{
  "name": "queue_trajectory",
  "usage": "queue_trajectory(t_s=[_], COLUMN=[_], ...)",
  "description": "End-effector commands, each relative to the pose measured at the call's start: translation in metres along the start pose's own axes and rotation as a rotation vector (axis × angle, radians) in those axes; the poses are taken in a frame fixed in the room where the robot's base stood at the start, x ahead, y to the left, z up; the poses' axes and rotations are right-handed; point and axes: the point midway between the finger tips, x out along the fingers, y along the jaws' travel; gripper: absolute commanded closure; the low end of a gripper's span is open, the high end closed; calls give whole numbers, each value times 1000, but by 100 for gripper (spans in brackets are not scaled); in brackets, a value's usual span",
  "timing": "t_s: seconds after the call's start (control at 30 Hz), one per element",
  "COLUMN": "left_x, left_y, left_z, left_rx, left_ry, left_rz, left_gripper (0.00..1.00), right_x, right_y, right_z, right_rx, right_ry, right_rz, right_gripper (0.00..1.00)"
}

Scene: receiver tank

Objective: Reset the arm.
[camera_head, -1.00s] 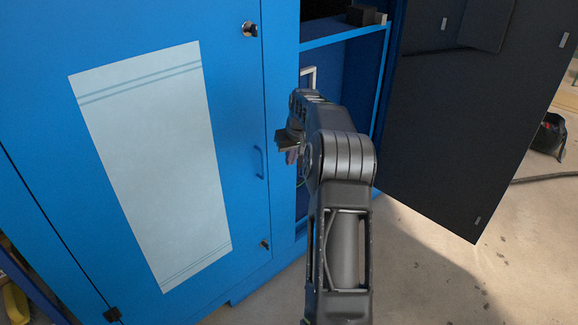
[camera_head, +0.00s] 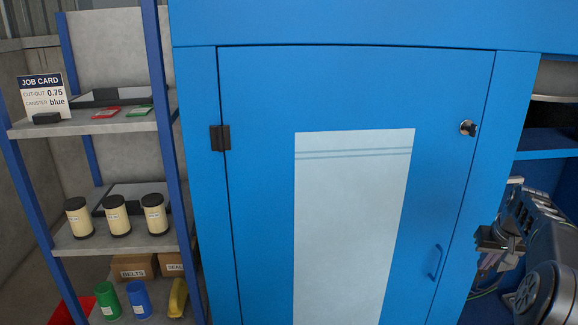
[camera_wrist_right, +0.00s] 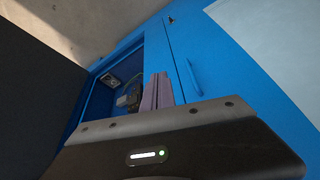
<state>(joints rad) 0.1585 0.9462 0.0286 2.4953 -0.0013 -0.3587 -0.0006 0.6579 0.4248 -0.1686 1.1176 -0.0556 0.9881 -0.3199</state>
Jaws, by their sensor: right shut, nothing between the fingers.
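My right arm shows at the right edge of the head view, dark grey and bent. Its gripper (camera_head: 488,262) is beside the right edge of the closed blue cabinet door (camera_head: 258,190), to the right of the blue door handle (camera_head: 435,262). In the right wrist view the two purple-grey fingers (camera_wrist_right: 157,90) stand side by side, shut with nothing between them. They point toward the blue cabinet, and the handle (camera_wrist_right: 193,77) shows right of them. I cannot tell whether the gripper touches the cabinet. My left gripper is not in view.
An open compartment (camera_head: 546,145) lies right of the door. A shelf rack (camera_head: 160,100) at left holds a job card (camera_head: 43,96), several cream canisters (camera_head: 117,216), a green canister (camera_head: 107,300) and a blue canister (camera_head: 138,300). A dark panel (camera_wrist_right: 40,90) stands left of the fingers.

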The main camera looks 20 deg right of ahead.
Motion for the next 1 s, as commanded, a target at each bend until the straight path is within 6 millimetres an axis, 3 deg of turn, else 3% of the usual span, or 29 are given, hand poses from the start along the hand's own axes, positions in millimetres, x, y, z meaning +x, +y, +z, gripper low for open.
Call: queue_trajectory(t_s=[0.17,0.27,0.37,0.47,0.6,0.73,0.87,1.0], left_x=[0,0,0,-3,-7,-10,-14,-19], left_y=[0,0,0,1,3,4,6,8], left_z=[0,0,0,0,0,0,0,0], left_rx=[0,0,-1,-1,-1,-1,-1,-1], left_ry=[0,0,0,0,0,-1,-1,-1], left_rz=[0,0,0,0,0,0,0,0], left_gripper=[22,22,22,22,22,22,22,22], right_x=[0,14,59,109,167,200,213,204], right_y=[4,4,-18,-64,-145,-219,-287,-347], right_z=[-14,-22,-10,17,76,147,230,330], right_rx=[29,62,100,111,107,88,56,1], right_ry=[56,123,160,161,129,76,2,-98], right_rz=[17,30,12,-31,-108,-178,-245,-311], right_gripper=[100,100,100,100,100,100,100,100])
